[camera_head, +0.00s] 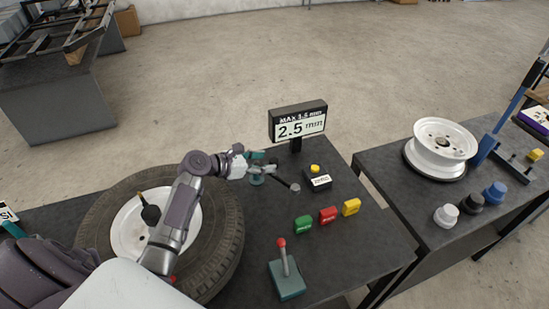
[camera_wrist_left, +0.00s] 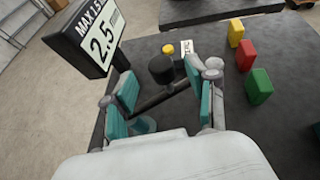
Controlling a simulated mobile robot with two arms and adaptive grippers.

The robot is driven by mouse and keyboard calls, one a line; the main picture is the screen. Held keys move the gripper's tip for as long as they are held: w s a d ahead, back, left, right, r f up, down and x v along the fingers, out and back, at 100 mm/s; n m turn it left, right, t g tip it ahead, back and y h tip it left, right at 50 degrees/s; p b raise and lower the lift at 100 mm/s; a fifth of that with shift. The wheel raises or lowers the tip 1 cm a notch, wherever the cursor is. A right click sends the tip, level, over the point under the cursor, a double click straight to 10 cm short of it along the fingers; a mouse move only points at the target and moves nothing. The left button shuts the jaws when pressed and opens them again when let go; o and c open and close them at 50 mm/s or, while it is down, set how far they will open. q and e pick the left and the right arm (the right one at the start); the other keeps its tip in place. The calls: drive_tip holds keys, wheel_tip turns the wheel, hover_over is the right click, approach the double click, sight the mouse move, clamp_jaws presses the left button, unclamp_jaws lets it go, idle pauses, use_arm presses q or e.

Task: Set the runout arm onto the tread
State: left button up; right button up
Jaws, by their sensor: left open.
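The runout arm (camera_head: 283,181) is a thin dark rod with a black roller (camera_head: 295,187) at its end, beside a teal post (camera_head: 257,179). The roller (camera_wrist_left: 162,69) points away from the tyre. The tyre's tread (camera_head: 233,232) is at the left, around a white rim; the roller is apart from it. My left gripper (camera_head: 262,164) is at the post end of the arm. In the left wrist view its teal pads (camera_wrist_left: 163,94) are spread, with the dark rod between them. Contact is unclear. My right gripper is not in view.
A display (camera_head: 298,122) reads "MAX 1.5 mm" and 2.5 mm. A yellow-button box (camera_head: 318,180), green, red and yellow blocks (camera_head: 328,215) and a red-knobbed lever (camera_head: 286,275) stand on the dark table. A white rim (camera_head: 440,145) lies on another table at right.

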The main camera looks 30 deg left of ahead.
sight(272, 161)
use_arm(q)
drive_tip(key=x, duration=0.3)
drive_tip(key=shift+w+d, duration=0.15)
drive_tip(key=shift+w, duration=0.15)
drive_tip(key=shift+w+d+f, duration=0.15)
drive_tip(key=shift+w+f, duration=0.1)
drive_tip(key=shift+w, duration=0.05)
drive_tip(key=c, duration=0.6)
clamp_jaws()
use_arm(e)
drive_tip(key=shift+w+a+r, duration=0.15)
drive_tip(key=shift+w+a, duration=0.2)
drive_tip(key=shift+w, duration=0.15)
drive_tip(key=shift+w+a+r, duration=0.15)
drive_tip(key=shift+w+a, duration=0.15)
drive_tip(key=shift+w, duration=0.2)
